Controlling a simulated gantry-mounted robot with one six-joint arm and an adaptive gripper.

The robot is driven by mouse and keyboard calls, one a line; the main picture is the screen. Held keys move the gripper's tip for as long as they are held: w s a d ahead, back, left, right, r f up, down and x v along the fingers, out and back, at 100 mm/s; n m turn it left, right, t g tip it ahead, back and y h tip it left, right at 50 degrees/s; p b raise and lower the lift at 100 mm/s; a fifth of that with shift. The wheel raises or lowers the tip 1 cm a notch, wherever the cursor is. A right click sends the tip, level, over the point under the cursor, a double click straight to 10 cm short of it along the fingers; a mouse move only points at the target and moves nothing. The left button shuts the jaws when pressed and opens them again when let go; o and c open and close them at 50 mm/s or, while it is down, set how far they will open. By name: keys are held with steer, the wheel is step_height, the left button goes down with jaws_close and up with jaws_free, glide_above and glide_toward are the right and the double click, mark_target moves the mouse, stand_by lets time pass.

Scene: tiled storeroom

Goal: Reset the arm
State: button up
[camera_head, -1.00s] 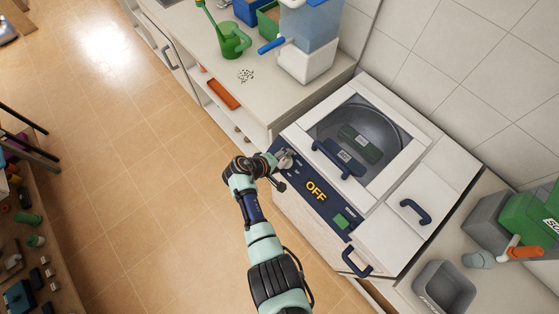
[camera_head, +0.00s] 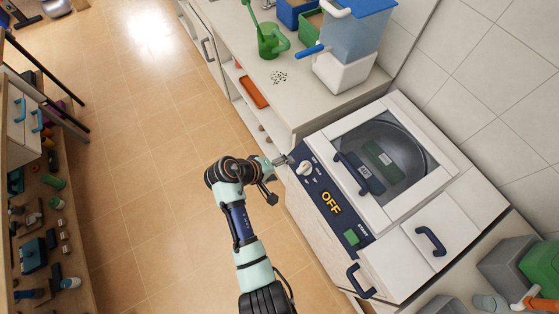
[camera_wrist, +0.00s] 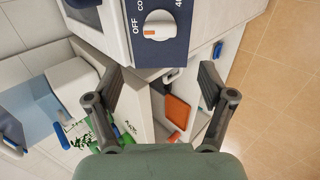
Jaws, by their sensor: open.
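My gripper (camera_head: 284,160) is at the front left corner of the white machine (camera_head: 409,206), close to its dark blue control panel (camera_head: 341,222). In the wrist view my gripper (camera_wrist: 160,85) has its two fingers spread wide with nothing between them. The white knob (camera_head: 305,168) is just right of my gripper and apart from it. The knob also shows in the wrist view (camera_wrist: 159,25), beyond the fingertips, with its orange mark towards OFF. The panel display reads OFF. A green START button (camera_head: 351,237) is lower on the panel. The machine's round window lid looks closed.
A counter (camera_head: 297,98) behind the machine holds a green watering can (camera_head: 272,41), a blue and white dispenser (camera_head: 352,50) and dark pellets. An orange tray (camera_head: 253,92) is on a shelf below. The tiled floor to the left is clear up to a cluttered shelf (camera_head: 75,214).

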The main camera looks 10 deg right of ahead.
steer(key=s+a+r+m+t+y, duration=0.1)
steer(key=s+a+r+t+y, duration=0.2)
steer(key=r, duration=0.5)
steer(key=s+a+r+m+t+y, duration=0.2)
steer(key=s+r+t+y, duration=0.15)
steer(key=r, duration=0.45)
steer(key=s+a+r+m+t+y, duration=0.1)
steer(key=s+a+r+t+y, duration=0.2)
steer(key=r, duration=0.5)
step_height(320, 180, up, 24)
steer(key=p, duration=2.4)
steer(key=shift+d+h, duration=0.35)
steer(key=shift+h, duration=0.1)
